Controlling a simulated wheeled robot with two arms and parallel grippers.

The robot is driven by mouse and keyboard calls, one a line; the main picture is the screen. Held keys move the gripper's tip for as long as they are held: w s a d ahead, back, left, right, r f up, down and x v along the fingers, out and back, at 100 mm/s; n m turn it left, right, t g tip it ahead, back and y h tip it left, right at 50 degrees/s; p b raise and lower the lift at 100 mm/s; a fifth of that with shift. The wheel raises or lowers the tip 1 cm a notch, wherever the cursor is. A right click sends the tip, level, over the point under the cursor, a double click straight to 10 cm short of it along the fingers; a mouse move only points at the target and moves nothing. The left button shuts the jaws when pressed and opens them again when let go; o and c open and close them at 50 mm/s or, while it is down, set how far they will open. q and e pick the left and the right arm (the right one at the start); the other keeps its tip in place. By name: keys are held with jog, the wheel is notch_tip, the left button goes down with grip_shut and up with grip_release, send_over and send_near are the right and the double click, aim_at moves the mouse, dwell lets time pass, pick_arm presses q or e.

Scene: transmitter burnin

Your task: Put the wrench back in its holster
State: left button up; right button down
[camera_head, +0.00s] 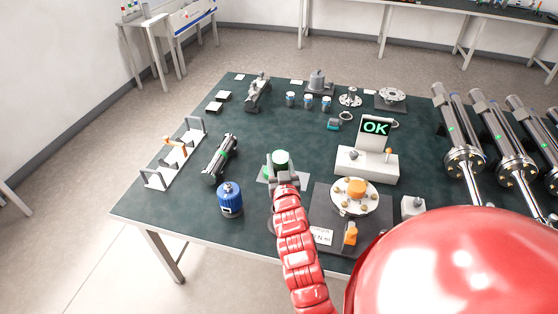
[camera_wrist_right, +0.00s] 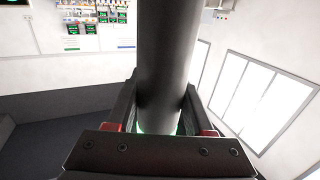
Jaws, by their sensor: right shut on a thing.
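My right gripper (camera_head: 281,168) is over the middle of the table, shut on a dark cylinder (camera_wrist_right: 165,60). The cylinder rises between the fingers in the right wrist view, with a green glint at the grip. I cannot tell whether this cylinder is the wrench. An orange-brown piece (camera_head: 175,146) is at a white rack (camera_head: 158,181) on the left; I cannot tell whether either is the wrench or its holster. My left gripper is out of view.
Several metal cylinders (camera_head: 459,130) line the right side.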

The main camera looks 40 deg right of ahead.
jog(key=shift+f+b, duration=0.45)
jog(key=shift+f, duration=0.1)
jog(key=shift+f+b, duration=0.55)
jog(key=shift+f, duration=0.15)
jog(key=shift+f+b, duration=0.3)
jog(key=shift+f, duration=0.05)
jog(key=shift+f+b, duration=0.85)
jog(key=shift+f, duration=0.2)
jog(key=shift+f+b, duration=1.55)
jog(key=shift+f, duration=0.45)
jog(key=shift+c, duration=2.1)
grip_release()
jog(key=shift+o, duration=1.1)
jog(key=shift+s+a+f, duration=0.1)
jog(key=shift+s, duration=0.05)
